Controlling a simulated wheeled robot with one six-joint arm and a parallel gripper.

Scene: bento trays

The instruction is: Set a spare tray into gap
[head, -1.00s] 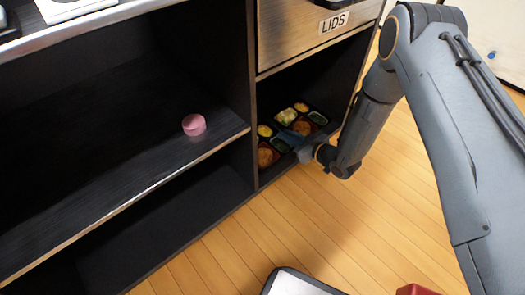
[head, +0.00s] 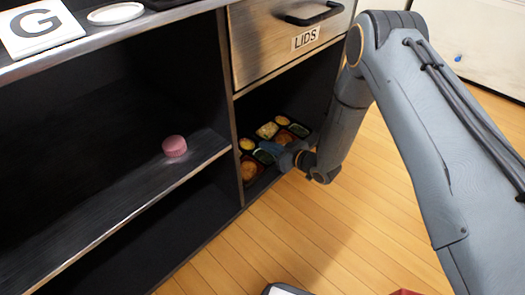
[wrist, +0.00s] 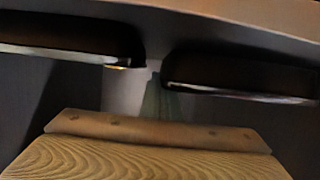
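In the head view, black bento trays (head: 268,178) with yellow, orange and green food sit in the lower compartment under the LIDS drawer. Whether they are spare trays, and how many there are, I cannot tell. My gripper (head: 280,157) reaches into this compartment from the right, over or against the trays' right side. Its fingers are small and partly lost against the trays, so I cannot tell whether it is open or holds a tray. The wrist view is dark and close up, with two black rounded pieces at left and right and a narrow space between them. No gap for a tray is clear.
The LIDS drawer (head: 290,42) is directly above my gripper. A pink round piece (head: 174,146) lies on the black shelf to the left. A white G sign (head: 38,30) and white dish (head: 115,14) are on top. Wooden floor (head: 255,240) in front is mostly clear.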

